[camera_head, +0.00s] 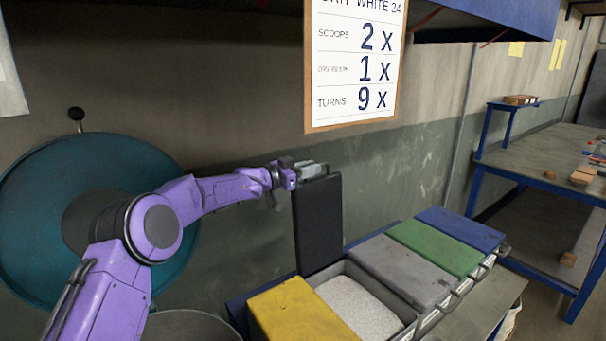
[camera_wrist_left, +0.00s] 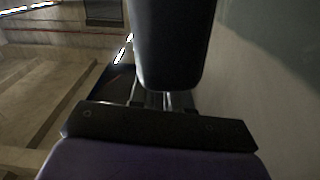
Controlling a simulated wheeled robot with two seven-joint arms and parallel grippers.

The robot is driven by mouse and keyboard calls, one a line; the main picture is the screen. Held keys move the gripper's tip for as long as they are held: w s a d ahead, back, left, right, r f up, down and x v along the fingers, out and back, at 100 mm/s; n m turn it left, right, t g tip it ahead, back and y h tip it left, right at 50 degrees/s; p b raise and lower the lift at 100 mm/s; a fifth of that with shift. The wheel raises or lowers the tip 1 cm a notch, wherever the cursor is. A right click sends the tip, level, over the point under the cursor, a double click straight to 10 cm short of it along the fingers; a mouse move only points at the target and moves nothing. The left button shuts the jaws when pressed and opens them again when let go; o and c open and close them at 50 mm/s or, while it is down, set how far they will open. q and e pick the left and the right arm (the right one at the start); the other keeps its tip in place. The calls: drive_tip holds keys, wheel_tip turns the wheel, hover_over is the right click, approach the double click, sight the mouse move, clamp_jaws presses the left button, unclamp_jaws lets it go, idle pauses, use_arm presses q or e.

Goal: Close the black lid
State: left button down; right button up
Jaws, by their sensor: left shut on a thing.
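The black lid (camera_head: 318,225) stands upright and open at the back of a bin of white granules (camera_head: 358,308), against the wall. My left gripper (camera_head: 318,171) is at the lid's top edge and is shut on it. The fingertips are small in the head view and partly hidden. In the left wrist view a dark shape fills the upper middle, and I cannot tell which part of it is lid. My right gripper is not in view.
A yellow lid (camera_head: 300,312) lies left of the open bin. Grey (camera_head: 400,270), green (camera_head: 437,246) and blue (camera_head: 460,228) lids lie to its right. A sign (camera_head: 355,60) hangs above the bins. A teal round thing (camera_head: 40,220) is behind my arm.

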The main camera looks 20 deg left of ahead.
use_arm(q)
drive_tip(key=s+d+f+m+b, duration=0.1)
drive_tip(key=s+d+m+b, duration=0.4)
drive_tip(key=s+d+b, duration=0.3)
drive_tip(key=d+b, duration=0.4)
drive_tip(key=d, duration=0.2)
drive_tip(key=shift+s+f, duration=0.2)
drive_tip(key=shift+f, duration=0.1)
drive_tip(key=c, duration=1.2)
unclamp_jaws()
drive_tip(key=shift+d, duration=0.1)
drive_tip(key=shift+o, duration=0.2)
